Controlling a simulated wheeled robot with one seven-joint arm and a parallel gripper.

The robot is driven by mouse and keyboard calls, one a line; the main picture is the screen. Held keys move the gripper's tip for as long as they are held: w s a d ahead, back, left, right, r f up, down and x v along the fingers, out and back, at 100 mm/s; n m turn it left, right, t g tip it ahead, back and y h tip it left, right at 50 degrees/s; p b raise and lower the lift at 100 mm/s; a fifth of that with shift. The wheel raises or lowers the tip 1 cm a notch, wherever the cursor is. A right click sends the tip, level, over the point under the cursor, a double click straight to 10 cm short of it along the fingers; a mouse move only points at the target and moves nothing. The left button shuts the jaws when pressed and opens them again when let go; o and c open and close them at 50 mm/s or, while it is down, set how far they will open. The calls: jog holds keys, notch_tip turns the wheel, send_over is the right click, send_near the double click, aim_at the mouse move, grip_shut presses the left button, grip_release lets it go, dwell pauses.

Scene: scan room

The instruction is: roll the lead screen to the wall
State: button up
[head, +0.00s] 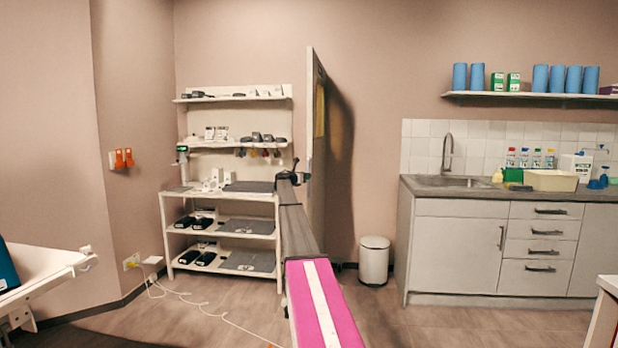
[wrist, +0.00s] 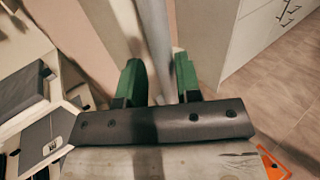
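The lead screen (head: 316,150) looks like a tall, upright panel seen nearly edge-on in the head view, in front of the back wall and right of the shelf rack. My arm reaches forward to its left edge, where my gripper (head: 294,177) is small and dark. In the wrist view the two green fingers of my gripper (wrist: 161,82) stand apart on either side of a pale upright bar (wrist: 157,40), seemingly the screen's edge or post. Whether the fingers press on it cannot be told. The screen's foot is partly hidden by my arm.
A shelf rack (head: 222,228) with small devices stands left of the screen. A white bin (head: 374,261) and a sink cabinet (head: 456,252) stand to the right. A white cable (head: 205,306) lies on the floor at left. A white table (head: 45,268) is at the left edge.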

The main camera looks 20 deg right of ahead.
jog(key=v, duration=0.6)
jog(key=shift+a, duration=0.2)
jog(key=shift+s, duration=0.1)
jog(key=s+a+f+m+g+y, duration=0.1)
jog(key=s+a+f+m+y, duration=0.25)
jog(key=s+a+f, duration=0.55)
jog(key=s+a+f+m+g+y, duration=0.15)
jog(key=s+a+f+m, duration=0.35)
jog(key=s+f, duration=0.75)
jog(key=s+a+f+m+g+y, duration=0.1)
jog(key=s+a+f+m+y, duration=0.2)
jog(key=s+a+f, duration=0.7)
jog(key=s+a+f+m+g+y, duration=0.1)
jog(key=s+a+f+m+y, duration=0.2)
jog(key=s, duration=0.9)
jog(key=s+a+f+m+g+y, duration=0.1)
jog(key=s+a+f+m, duration=0.3)
jog(key=s+a, duration=0.6)
jog(key=s+a+f+m+g+y, duration=0.1)
jog(key=s+a+f+m+y, duration=0.3)
jog(key=s, duration=1)
notch_tip(320, 180, down, 3)
jog(key=a, duration=0.2)
jog(key=shift+a+y, duration=0.3)
jog(key=shift+r, duration=0.15)
